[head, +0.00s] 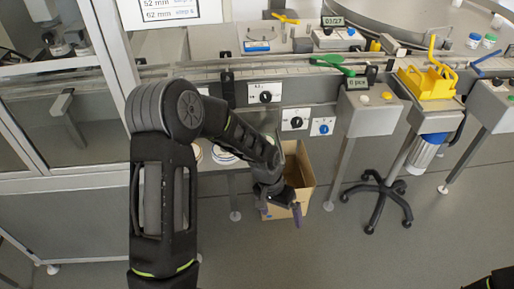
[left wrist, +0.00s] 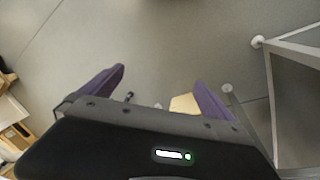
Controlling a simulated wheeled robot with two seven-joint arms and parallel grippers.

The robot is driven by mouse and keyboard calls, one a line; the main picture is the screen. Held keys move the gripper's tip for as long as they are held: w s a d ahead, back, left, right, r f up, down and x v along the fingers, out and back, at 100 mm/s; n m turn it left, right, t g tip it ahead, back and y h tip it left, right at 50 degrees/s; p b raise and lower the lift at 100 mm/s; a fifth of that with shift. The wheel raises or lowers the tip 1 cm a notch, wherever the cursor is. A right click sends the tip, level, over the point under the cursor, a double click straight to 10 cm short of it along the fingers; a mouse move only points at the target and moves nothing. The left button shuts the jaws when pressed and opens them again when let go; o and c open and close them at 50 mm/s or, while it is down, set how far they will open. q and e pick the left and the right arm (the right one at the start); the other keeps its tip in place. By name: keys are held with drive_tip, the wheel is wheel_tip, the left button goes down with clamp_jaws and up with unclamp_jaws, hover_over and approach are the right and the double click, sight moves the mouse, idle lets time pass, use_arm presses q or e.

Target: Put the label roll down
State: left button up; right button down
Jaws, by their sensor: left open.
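My left gripper (head: 282,212) is low in front of the open cardboard box (head: 301,172) below the machine line. In the left wrist view its two purple fingers (left wrist: 160,78) stand wide apart with nothing gripped between them. Grey floor shows between and beyond them, with a small beige patch near the right finger that I cannot identify. Pale round items, possibly label rolls (head: 223,155), rest on a low shelf behind my left arm, which partly hides them. I cannot tell for certain which is the label roll.
Control boxes with knobs (head: 264,93) line the conveyor above the box. A wheeled stool base (head: 374,193) and a stand leg (head: 340,160) are right of the box. A yellow tray (head: 428,82) sits on a stand. The floor (head: 330,255) in front is clear.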

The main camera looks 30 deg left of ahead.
use_arm(q)
drive_tip(key=s+d+f+n, duration=0.1)
drive_tip(key=s+d+f, duration=0.5)
drive_tip(key=s, duration=0.3)
drive_tip(key=s+d+f+n+h, duration=0.1)
drive_tip(key=s+d+f, duration=0.5)
drive_tip(key=s+d, duration=0.2)
drive_tip(key=shift+s, duration=1.2)
drive_tip(key=shift+a, duration=0.1)
drive_tip(key=shift+c, duration=0.3)
